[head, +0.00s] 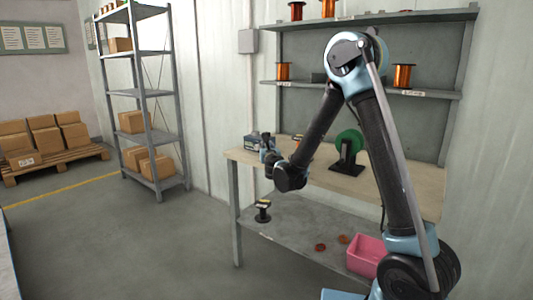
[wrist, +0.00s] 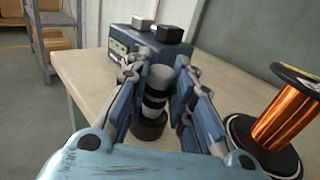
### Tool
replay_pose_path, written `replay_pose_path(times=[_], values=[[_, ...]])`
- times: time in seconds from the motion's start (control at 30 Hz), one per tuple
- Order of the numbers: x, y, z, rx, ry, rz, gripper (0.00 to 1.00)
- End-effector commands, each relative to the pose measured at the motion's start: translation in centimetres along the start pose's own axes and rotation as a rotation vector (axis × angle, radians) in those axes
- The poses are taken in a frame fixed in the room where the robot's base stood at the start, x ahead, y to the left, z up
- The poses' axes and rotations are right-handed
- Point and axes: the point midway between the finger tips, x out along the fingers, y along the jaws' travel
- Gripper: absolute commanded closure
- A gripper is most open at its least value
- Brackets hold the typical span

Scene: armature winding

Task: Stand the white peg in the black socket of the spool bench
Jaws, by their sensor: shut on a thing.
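My gripper (wrist: 158,82) is shut on the white peg (wrist: 161,77) in the wrist view. The peg looks pale grey with dark bands and stands about upright between the fingers. A round black socket (wrist: 150,128) shows just below the peg, on the wooden top of the bench (wrist: 95,68). I cannot tell whether the peg's lower end is inside the socket or just above it. In the head view, my gripper (head: 268,158) is over the left end of the bench (head: 375,185), and the peg is not clear there.
A copper spool (wrist: 284,117) on a round black base is close on the right. A green spool (head: 349,142) stands further along the bench. A pink bin (head: 366,257) sits on the lower shelf.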

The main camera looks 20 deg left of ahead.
Motion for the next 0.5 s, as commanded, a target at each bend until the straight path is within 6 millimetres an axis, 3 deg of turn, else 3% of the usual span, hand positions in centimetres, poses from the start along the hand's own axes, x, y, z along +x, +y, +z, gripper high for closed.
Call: replay_pose_path(times=[0.1, 0.33, 0.37, 0.4, 0.43, 0.5], values=[[0.02, 0.0, -1.26, 0.0, 0.0, 0.0, 1.0], [0.01, -0.03, -1.49, 0.0, 0.0, 0.0, 1.0], [0.01, -0.03, -1.48, 0.0, 0.0, 0.0, 0.74], [0.01, -0.03, -1.48, 0.0, 0.0, 0.0, 0.65], [0.01, -0.03, -1.48, 0.0, 0.0, 0.0, 0.58], [0.01, -0.03, -1.47, 0.0, 0.0, 0.0, 0.58]])
